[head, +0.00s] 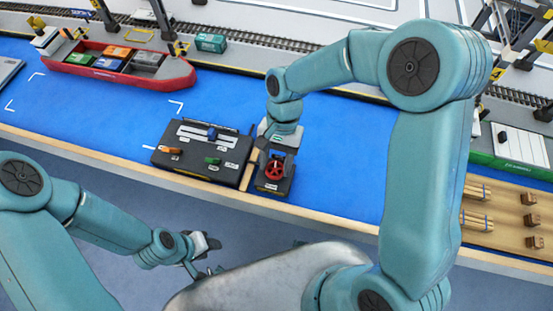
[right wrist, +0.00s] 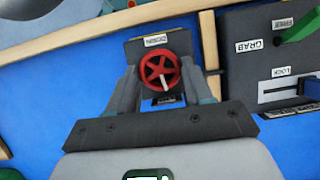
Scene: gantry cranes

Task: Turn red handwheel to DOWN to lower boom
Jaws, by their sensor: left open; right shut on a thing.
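The red handwheel (head: 275,168) sits on a small dark box (head: 271,186) at the near edge of the blue area. In the right wrist view the wheel (right wrist: 153,66) shows between the two fingers of my right gripper (right wrist: 160,78), which is shut on it. A white mark on the wheel points down in that view, away from a white label (right wrist: 155,40) that looks like DOWN. Another label below the wheel is partly hidden. My left gripper (head: 207,262) is open and empty, low in the head view, away from the box.
A larger control panel (head: 200,168) with orange, green and blue levers stands just left of the wheel box. A wooden strip (head: 249,170) lies between them. A red ship model (head: 120,66) floats at the upper left. Wooden crates and pipes lie at the right.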

